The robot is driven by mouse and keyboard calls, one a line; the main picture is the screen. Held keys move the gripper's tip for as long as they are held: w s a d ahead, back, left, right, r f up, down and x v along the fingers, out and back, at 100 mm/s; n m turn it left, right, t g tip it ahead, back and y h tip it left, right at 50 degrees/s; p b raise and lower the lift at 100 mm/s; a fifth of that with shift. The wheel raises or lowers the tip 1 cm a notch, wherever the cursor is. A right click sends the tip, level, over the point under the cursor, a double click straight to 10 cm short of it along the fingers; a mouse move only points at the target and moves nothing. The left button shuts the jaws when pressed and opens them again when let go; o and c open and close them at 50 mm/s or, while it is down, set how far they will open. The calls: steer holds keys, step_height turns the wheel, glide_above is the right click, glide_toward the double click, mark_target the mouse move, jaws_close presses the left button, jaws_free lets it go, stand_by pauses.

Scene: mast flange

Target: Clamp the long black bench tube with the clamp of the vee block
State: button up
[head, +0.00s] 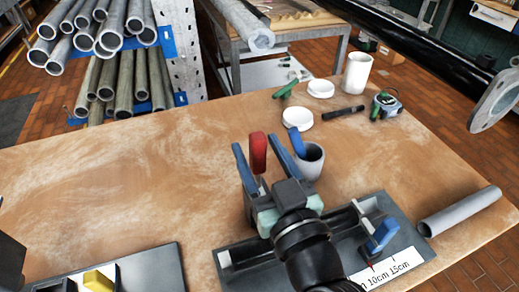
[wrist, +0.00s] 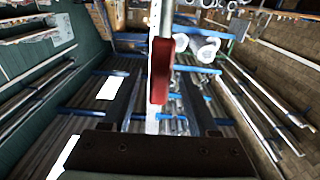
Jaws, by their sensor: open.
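My gripper (head: 262,160) is open over the bench, with its two blue fingers apart. An upright red handle (head: 258,152) shows between the fingers; it also shows between them in the wrist view (wrist: 161,70). Its lower end is hidden, so I cannot tell whether it belongs to the vee block's clamp or whether a finger touches it. A long black tube (head: 405,38) crosses the upper right of the head view, with a grey flange (head: 492,108) at its near end. I cannot make out the vee block for certain.
A grey fixture (head: 405,210) with a blue piece and a scale lies under my arm. Another grey fixture (head: 150,270) has a yellow part. A grey tube (head: 460,210) lies at right. A grey cup (head: 311,165) stands beside my gripper.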

steer(key=v, duration=1.3)
